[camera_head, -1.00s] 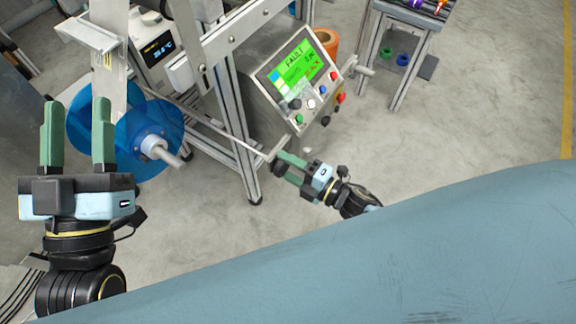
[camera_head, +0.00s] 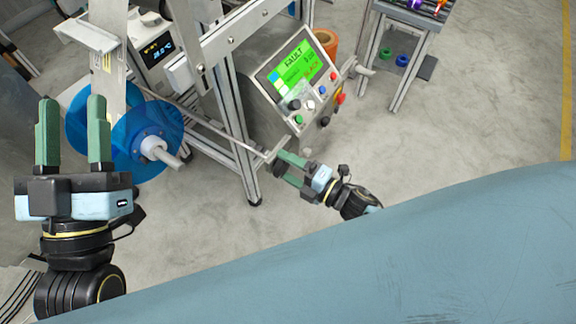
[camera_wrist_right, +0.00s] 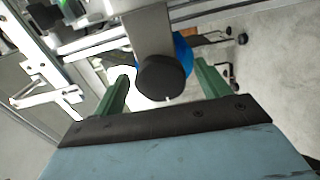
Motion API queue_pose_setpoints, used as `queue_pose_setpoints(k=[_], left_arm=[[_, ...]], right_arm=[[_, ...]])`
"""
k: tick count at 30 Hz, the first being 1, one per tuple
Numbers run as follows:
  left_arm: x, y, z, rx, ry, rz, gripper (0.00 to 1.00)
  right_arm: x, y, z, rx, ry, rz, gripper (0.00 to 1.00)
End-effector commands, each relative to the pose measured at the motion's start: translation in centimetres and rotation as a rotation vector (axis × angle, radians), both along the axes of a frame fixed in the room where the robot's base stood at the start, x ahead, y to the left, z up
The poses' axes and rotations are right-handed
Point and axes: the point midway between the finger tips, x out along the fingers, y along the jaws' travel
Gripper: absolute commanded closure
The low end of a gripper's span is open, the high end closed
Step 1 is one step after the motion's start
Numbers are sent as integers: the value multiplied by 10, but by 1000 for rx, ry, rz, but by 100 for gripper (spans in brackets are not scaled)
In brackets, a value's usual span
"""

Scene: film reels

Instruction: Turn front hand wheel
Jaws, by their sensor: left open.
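A dark round knob, which looks like the front hand wheel (camera_wrist_right: 161,77), sits on the end of a flat metal piece in the right wrist view. In the head view the hand wheel (camera_head: 278,168) shows small and dark at the machine's front corner. My left gripper (camera_head: 72,103) is open and empty, in front of the blue reel.
A blue reel (camera_head: 155,123) with a white hub stands behind my left gripper. A grey control panel (camera_head: 295,75) with a green screen and several buttons is above the knob. A roller conveyor (camera_head: 415,14) stands at the back right. The concrete floor is clear between.

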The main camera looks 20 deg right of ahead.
Motion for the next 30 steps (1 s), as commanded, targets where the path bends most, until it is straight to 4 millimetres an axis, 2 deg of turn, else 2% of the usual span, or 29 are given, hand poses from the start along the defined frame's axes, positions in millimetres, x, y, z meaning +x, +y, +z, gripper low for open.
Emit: queue_pose_setpoints(k=[11,17,24,30], left_arm=[[0,0,0,6,3,-2,55],[7,0,-10,43,118,0,55],[18,4,-52,119,366,18,55],[19,9,-83,173,546,30,55]], right_arm=[[-3,-1,1,1,1,1,25],[-25,-18,2,0,3,1,25],[-58,-44,1,1,4,0,25],[-85,-66,1,0,3,0,25]])
